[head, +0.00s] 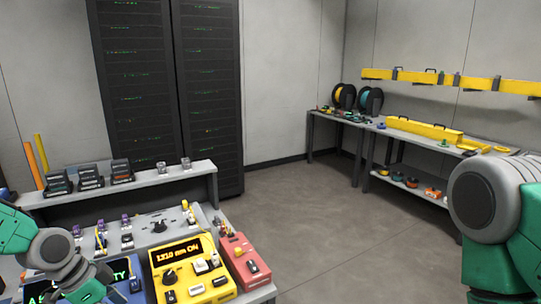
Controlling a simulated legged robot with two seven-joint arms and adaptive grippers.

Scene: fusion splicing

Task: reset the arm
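My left arm (62,252) comes in at the lower left, green and grey, and reaches over the workbench. Its gripper lies past the bottom edge and is not visible. My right arm (490,200) fills the right edge with a large grey joint and a green link. Its gripper is also out of view. In front of my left arm is a yellow instrument (190,268) with a lit display that reads "1310 nm ON". A red device (245,258) stands to its right. A blue unit, partly hidden by my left arm, has a green lit display.
A grey shelf (195,172) behind the instruments holds several black devices (90,176). Dark server racks (170,90) stand behind. A side bench (345,120) carries cable reels (370,101) and a yellow case (424,129). Open floor (330,220) lies between the benches.

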